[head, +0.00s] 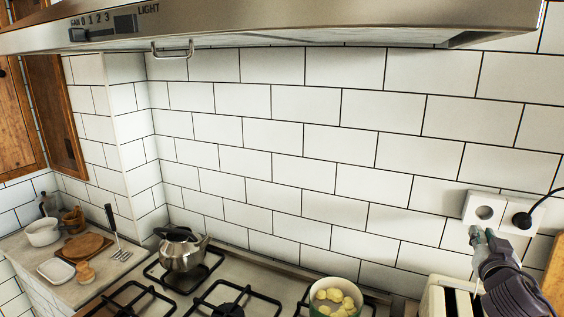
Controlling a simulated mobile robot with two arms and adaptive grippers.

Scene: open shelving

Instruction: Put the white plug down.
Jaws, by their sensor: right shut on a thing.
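My right gripper (482,233) is at the right side, in front of the tiled wall and just below the left socket of the white double wall socket (484,212). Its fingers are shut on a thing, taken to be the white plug. The plug is too small and pale against the tiles to make out clearly. A thin pale line, possibly its cord, runs down beside the gripper. The left socket is empty. A black plug (522,220) with a black cord sits in the right socket. My left gripper is not in view.
A cream toaster (446,295) stands just below my right gripper. A pot of potatoes (334,299) and a steel kettle (182,254) stand on the gas hob. The left counter holds a white saucepan (43,232) and boards. A range hood (300,25) overhangs the hob.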

